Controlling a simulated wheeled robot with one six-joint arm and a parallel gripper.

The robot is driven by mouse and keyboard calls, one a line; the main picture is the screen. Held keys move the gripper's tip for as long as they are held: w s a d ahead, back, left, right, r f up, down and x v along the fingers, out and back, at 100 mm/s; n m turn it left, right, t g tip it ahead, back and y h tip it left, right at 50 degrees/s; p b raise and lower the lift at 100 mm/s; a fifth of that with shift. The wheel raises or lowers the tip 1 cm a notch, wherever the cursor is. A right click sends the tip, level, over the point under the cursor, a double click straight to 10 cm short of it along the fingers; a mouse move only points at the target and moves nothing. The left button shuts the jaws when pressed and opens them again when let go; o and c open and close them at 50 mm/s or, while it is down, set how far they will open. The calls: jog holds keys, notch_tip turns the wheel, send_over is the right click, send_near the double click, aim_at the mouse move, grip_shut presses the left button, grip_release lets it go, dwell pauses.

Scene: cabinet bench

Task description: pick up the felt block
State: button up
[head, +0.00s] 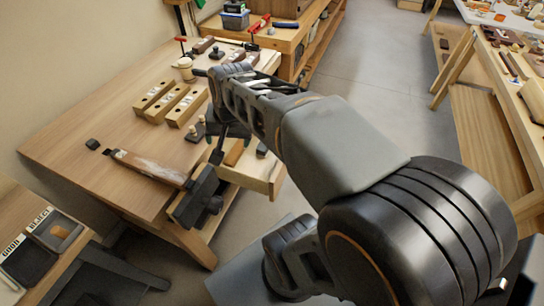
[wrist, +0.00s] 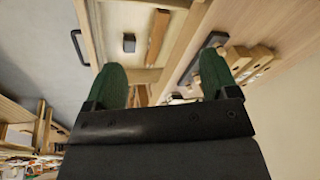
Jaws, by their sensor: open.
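A small dark grey block, which looks like the felt block (head: 262,150), lies in the open drawer (head: 268,184) at the table's front. It also shows in the wrist view (wrist: 129,42), on the drawer's pale floor beside a brown wooden strip (wrist: 157,38). My gripper (head: 228,131) is over the drawer area. In the wrist view its two green fingers (wrist: 162,68) are apart with nothing between them. The block lies beyond the fingertips, clear of both. My arm covers part of the scene on the right in the head view.
The drawer's dark handle (wrist: 78,47) shows at left in the wrist view. A front vise (head: 196,197) stands left of the drawer. The table's left part is mostly clear.

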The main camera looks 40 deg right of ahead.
jog(key=shift+o, duration=1.1)
jog(key=w+d+f+m+b, duration=0.6)
jog(key=d+f+m+b, duration=0.3)
jog(key=m, duration=0.2)
jog(key=shift+d+f+m+y+b, duration=0.3)
jog(key=shift+f+y+b, duration=0.05)
jog(key=shift+y, duration=0.05)
jog(key=m+b, duration=1)
jog(key=m, duration=0.1)
send_near(263, 146)
jog(key=shift+t+y, duration=0.3)
jog(key=shift+y, duration=0.1)
jog(key=x, duration=0.1)
jog(key=b+x, duration=0.1)
jog(key=x, duration=0.2)
jog(key=shift+s+d+f+b, duration=0.15)
jog(key=shift+d+f+b, duration=0.15)
jog(key=shift+f+b, duration=0.1)
jog(key=shift+b+x, duration=1.75)
jog(key=shift+x, duration=1.15)
jog(key=shift+d, duration=0.1)
jog(key=shift+r, duration=0.1)
jog(key=c, duration=1)
jog(key=shift+r+p, duration=2.6)
jog(key=shift+r, duration=2.4)
